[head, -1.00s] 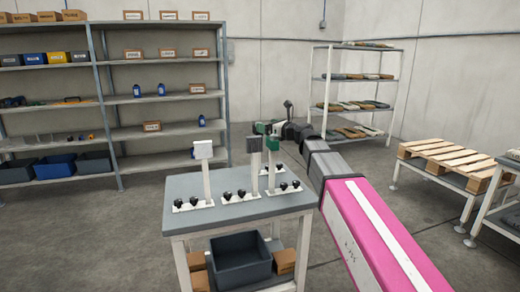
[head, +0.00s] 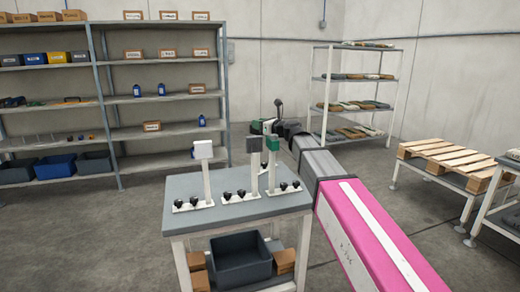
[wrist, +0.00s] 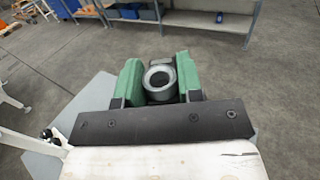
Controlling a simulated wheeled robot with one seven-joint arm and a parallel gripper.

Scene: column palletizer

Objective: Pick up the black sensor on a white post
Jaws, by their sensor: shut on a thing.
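The black sensor (head: 254,146), a dark box head, stands upright on a white post at the middle of the grey table (head: 180,188).
A white-headed post (head: 203,150) stands to the left and a green-headed post (head: 272,146) close on the right. Black knobs sit on the post bases. A dark bin (head: 240,272) is under the table. Shelves (head: 105,100) stand behind, with open floor between.

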